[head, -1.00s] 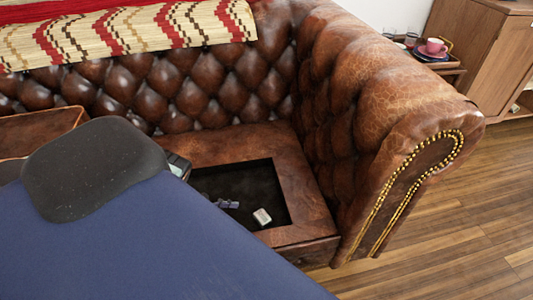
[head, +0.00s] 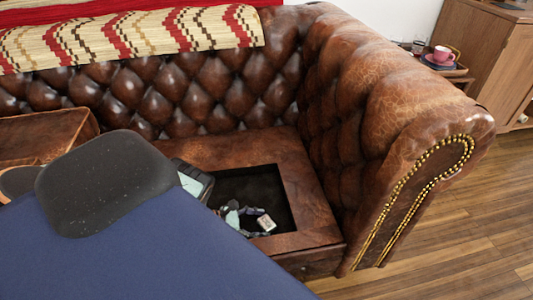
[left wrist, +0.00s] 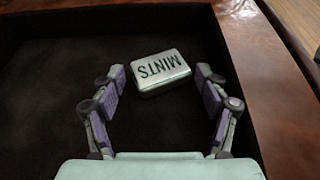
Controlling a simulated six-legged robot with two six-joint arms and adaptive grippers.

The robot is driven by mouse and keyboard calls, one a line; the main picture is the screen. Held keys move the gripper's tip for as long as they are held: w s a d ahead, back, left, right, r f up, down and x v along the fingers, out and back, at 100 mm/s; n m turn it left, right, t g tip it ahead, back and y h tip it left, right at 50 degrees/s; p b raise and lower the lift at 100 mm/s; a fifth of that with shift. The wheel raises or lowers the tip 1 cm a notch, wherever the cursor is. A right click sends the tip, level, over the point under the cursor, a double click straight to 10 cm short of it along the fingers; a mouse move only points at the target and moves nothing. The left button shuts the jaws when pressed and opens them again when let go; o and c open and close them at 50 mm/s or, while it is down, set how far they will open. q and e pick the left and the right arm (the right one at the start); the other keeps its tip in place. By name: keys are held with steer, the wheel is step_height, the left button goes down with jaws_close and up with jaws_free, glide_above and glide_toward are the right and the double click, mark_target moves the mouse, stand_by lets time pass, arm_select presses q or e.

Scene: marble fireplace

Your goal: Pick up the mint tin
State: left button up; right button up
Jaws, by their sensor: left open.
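The mint tin (head: 266,223) is a small pale box lying in a dark recess in the brown leather sofa seat. In the left wrist view the tin (left wrist: 160,72) shows its lid with "MINTS" upside down, and it sits slightly turned. My left gripper (head: 246,211) reaches into the recess beside the tin, partly hidden behind my blue body. In the left wrist view its two fingers (left wrist: 160,74) are spread wide, one on each side of the tin, with visible gaps between. The gripper is open and holds nothing. My right gripper is not in view.
The recess (head: 276,184) has a dark floor and a leather rim around it. The tufted sofa arm (head: 385,110) rises on the right. A woven blanket (head: 130,35) hangs over the sofa back. A pink cup (head: 441,53) stands on a side table farther away.

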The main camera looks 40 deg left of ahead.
arm_select(q)
steer(key=shift+c, duration=0.2)
steer(key=c, duration=0.9)
steer(key=shift+o, duration=0.2)
steer(key=shift+r, duration=0.15)
